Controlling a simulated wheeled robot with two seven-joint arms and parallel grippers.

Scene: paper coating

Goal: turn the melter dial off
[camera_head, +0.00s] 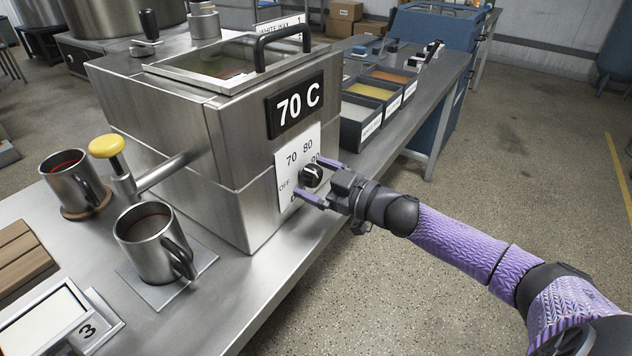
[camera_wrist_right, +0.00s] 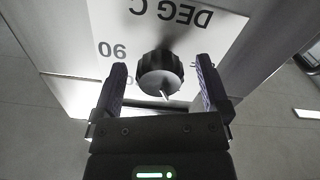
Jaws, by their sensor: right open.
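The melter (camera_head: 190,130) is a steel box with a "70 C" display (camera_head: 297,104) on its front. Its black dial (camera_head: 312,176) sits on a white panel marked OFF, 70, 80 and 90. My right gripper (camera_head: 310,178) is open at the panel, one finger on each side of the dial. The right wrist view shows the dial (camera_wrist_right: 160,74) between the two fingers, with a gap on both sides. A white pointer line shows on the knob there; which mark it faces I cannot tell. My left gripper is not in view.
A small scale (camera_head: 50,322) lies at the lower left. Bins (camera_head: 362,120) of coloured material stand behind the melter. The floor right of the table is clear.

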